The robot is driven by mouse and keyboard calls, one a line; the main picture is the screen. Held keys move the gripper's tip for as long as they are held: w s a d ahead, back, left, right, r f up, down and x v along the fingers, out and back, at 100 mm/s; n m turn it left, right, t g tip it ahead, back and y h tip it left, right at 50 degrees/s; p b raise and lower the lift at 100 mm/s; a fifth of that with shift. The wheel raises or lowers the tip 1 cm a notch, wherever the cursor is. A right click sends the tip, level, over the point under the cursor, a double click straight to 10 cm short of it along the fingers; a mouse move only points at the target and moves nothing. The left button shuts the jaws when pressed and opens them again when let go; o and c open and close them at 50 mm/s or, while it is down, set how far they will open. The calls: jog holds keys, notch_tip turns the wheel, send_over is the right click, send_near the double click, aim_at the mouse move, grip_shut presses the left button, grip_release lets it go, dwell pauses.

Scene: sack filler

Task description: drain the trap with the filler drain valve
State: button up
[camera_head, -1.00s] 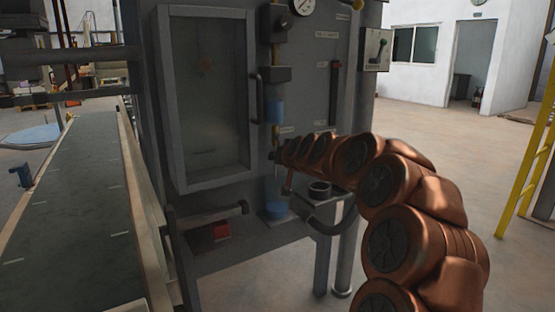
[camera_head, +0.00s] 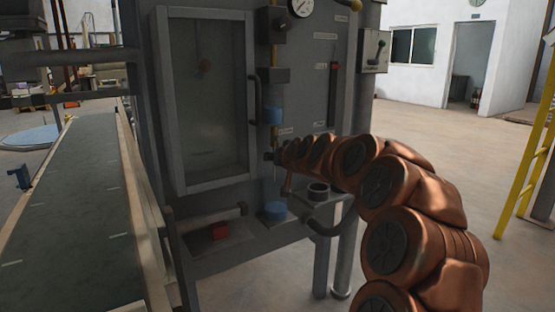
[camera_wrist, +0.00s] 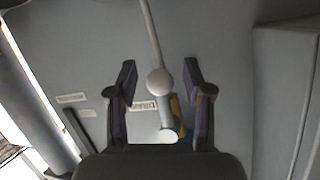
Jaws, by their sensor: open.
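The trap's blue bowl (camera_head: 273,115) hangs under a grey block on the front of the grey sack filler. In the wrist view, a pale grey valve lever (camera_wrist: 165,109) with a round hub stands between my fingers. A thin pipe (camera_wrist: 149,30) runs from the hub towards the picture's top. Some blue and yellow shows behind the lever. My gripper (camera_wrist: 160,78) is open, with one dark finger on each side of the hub and gaps to both. In the head view, my gripper (camera_head: 270,156) is small and dark below the blue bowl; the valve is hard to make out there.
A blue container (camera_head: 275,211) stands on the ledge below, near a round holder (camera_head: 318,190). The framed glass door (camera_head: 208,105) with its handle (camera_head: 253,100) is close on the left. A red block (camera_head: 221,231) and a conveyor (camera_head: 75,200) lie farther left.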

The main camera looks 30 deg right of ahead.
jog(key=v, duration=1.2)
jog(key=shift+a, duration=0.1)
dwell(0.4)
jog(key=s+a+r+n+g+y+p, duration=0.1)
jog(key=s+a+g+p, duration=0.1)
jog(key=s+a+p, duration=0.35)
jog(key=s+a+r+n+g+y+p, duration=0.2)
jog(key=a+p, duration=0.5)
jog(key=a, duration=0.1)
jog(key=s+a+r+n+g+y+p, duration=0.1)
jog(key=s+a+g+p, duration=0.25)
jog(key=a+p, duration=0.3)
jog(key=s+a+r+g+p, duration=0.1)
jog(key=s+r+g+p, duration=0.1)
jog(key=s+p, duration=0.4)
jog(key=s+a+r+g+p, duration=0.2)
jog(key=s+p, duration=0.4)
jog(key=s, duration=0.6)
jog(key=s+a+r+n+g+h+p, duration=0.1)
jog(key=s+r+g+p, duration=0.3)
jog(key=s, duration=0.5)
jog(key=a+p, duration=0.1)
jog(key=p, duration=0.1)
jog(key=shift+s+r+p, duration=0.3)
jog(key=shift+s+r, duration=0.05)
jog(key=shift+s, duration=0.05)
jog(key=shift+a, duration=0.1)
